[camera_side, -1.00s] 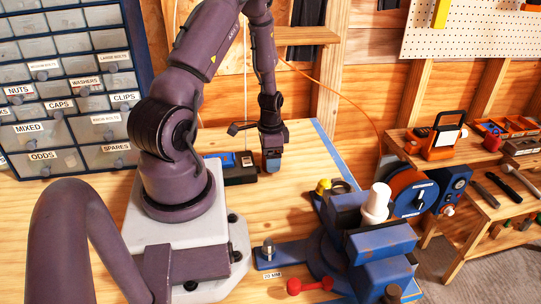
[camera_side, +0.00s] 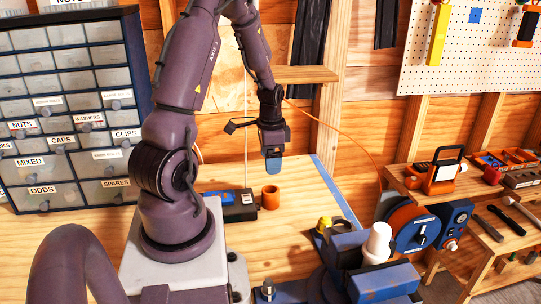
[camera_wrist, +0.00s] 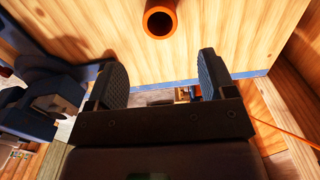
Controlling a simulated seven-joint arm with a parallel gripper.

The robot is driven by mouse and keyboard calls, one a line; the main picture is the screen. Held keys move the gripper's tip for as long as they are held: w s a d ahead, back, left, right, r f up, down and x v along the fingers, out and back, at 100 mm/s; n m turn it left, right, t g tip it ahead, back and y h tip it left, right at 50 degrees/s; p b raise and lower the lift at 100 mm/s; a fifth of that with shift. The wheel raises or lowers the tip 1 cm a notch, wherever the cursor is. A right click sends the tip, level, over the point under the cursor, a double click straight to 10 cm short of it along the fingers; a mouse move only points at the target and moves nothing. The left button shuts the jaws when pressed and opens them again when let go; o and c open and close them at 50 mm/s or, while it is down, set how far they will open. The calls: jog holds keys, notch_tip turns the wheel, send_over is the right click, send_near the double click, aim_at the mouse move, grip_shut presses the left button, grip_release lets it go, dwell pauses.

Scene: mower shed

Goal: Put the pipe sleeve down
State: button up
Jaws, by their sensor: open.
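The pipe sleeve (camera_side: 270,197) is a short orange-brown tube. It stands upright on the wooden bench, just right of a small black device. In the wrist view the pipe sleeve (camera_wrist: 160,20) shows at the top edge, its dark round opening facing the camera. My gripper (camera_side: 273,163) is above the pipe sleeve and apart from it. In the wrist view my gripper (camera_wrist: 166,80) has its two dark pads spread wide, with nothing between them.
The black device (camera_side: 239,206) stands close to the left of the sleeve. A drawer cabinet (camera_side: 70,120) stands at the left. The bench right of the sleeve has bare room.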

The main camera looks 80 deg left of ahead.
jog(key=w+d+r+t+y, duration=0.1)
jog(key=w+d+r+t, duration=0.3)
jog(key=d+r, duration=0.95)
jog(key=s+d+r, duration=0.2)
jog(key=d+r, duration=0.2)
jog(key=d, duration=0.2)
jog(key=s+d+r+t+h, duration=0.1)
jog(key=s+d+r, duration=0.2)
jog(key=d, duration=0.3)
jog(key=shift+s+d+r+t, duration=0.2)
jog(key=shift+d+r+t, duration=0.1)
jog(key=shift+r, duration=0.4)
